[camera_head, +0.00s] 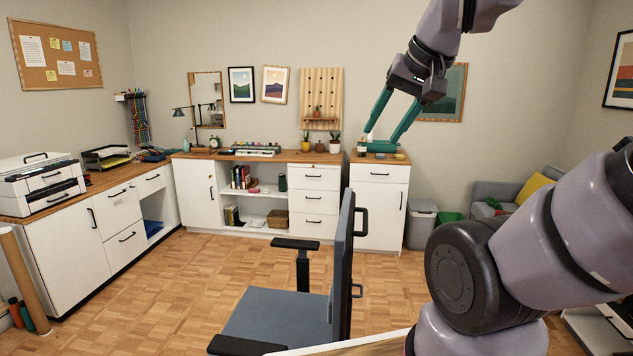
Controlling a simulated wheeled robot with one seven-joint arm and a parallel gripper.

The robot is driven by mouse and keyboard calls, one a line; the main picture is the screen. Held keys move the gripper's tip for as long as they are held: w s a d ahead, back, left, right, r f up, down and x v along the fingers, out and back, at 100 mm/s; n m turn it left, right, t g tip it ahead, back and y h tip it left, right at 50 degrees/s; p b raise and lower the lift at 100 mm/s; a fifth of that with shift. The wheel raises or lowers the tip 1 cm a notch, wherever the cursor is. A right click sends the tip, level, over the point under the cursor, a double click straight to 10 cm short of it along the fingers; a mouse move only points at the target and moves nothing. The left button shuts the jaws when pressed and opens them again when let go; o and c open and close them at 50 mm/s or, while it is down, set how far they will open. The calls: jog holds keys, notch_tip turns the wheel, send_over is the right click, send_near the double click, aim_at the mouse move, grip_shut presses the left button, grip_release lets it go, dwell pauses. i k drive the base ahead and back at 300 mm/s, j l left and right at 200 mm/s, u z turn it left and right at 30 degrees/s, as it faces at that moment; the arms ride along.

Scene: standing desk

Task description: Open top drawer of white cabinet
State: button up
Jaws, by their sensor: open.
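White cabinets stand along the back and left walls. A white unit at the middle back has a stack of drawers, with its top drawer (314,173) shut. Right of it, a white cabinet (379,213) has one drawer (378,174) above a door; both are shut. I cannot tell which of these is the white cabinet meant. My gripper (381,138) has two teal fingers spread apart with nothing between them. It hangs in the air and appears in front of the back wall, over the right cabinet's top in the picture. Its distance from the cabinet is unclear.
A grey-blue office chair (276,318) stands in front of the cabinets and partly hides them. A grey bin (421,225) stands right of the right cabinet. Small pots (335,146) sit on the wooden counter. Open parquet floor (180,290) lies left of the chair.

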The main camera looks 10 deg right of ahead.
aim_at(306, 178)
jog(key=i+l, duration=0.15)
jog(key=l, duration=0.25)
jog(key=i+l, duration=0.1)
jog(key=l, duration=0.3)
jog(key=i+l, duration=0.15)
jog(key=l, duration=0.25)
jog(key=i+l, duration=0.15)
jog(key=l, duration=0.2)
jog(key=i+l, duration=1.7)
jog(key=l, duration=0.2)
jog(key=i+j, duration=0.15)
jog(key=i, duration=0.65)
jog(key=i+j, duration=0.1)
jog(key=i, duration=0.7)
jog(key=i+j, duration=1.1)
jog(key=i, duration=0.35)
jog(key=j+u, duration=0.05)
jog(key=j, duration=0.05)
